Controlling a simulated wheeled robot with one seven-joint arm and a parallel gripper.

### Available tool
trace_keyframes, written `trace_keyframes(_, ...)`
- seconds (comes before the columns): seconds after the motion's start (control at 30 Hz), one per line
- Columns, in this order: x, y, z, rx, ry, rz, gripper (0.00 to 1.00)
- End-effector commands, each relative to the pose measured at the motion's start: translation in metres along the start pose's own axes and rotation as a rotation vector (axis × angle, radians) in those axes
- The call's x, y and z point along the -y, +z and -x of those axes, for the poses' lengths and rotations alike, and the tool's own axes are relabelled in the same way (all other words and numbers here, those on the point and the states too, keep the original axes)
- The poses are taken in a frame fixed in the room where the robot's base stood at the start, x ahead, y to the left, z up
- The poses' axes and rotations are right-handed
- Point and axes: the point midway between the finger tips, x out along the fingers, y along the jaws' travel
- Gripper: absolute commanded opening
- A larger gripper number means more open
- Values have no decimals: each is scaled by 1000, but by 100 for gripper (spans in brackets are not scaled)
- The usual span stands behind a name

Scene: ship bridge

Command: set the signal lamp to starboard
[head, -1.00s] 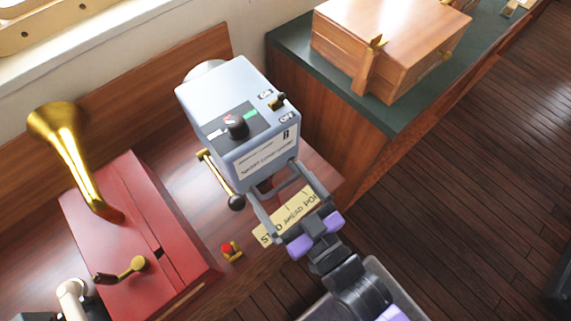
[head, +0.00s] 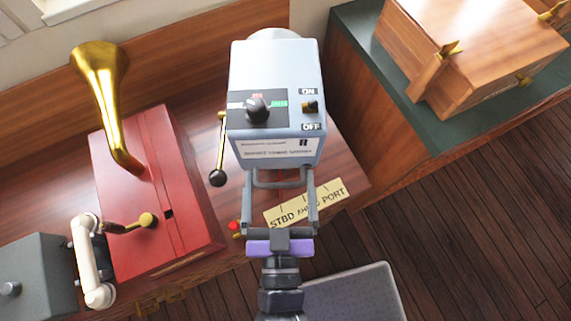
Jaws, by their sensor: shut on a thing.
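The signal lamp (head: 276,105) is a pale blue-grey box on the wooden desk, with a black knob (head: 257,108) and an ON/OFF switch (head: 311,106) on top. A grey bar handle (head: 279,182) sticks out of its near side. My gripper (head: 281,185) is at this near side, shut on the handle, one finger at each end of it. Below is a yellow plate (head: 331,196) marked STBD, a partly covered word, and PORT. STBD is at its left, PORT at its right. My gripper passes over the plate and hides part of it.
Left of the lamp are a lever with a black ball (head: 217,178) and a red box (head: 150,205) with a brass horn (head: 105,90) and crank. A white handset (head: 88,262) is at lower left. A wooden case (head: 470,55) stands on the green-topped counter (head: 352,40) at right.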

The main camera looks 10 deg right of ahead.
Motion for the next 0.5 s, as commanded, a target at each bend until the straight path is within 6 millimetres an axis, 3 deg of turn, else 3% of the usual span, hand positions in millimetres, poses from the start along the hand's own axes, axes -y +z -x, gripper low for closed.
trace_keyframes(0.07,2,3,0,7,-6,4,20)
trace_keyframes(0.1,2,3,0,7,-6,4,100)
trace_keyframes(0.37,0,1,1,2,-3,3,100)
trace_keyframes(0.5,1,2,13,4,-4,2,100)
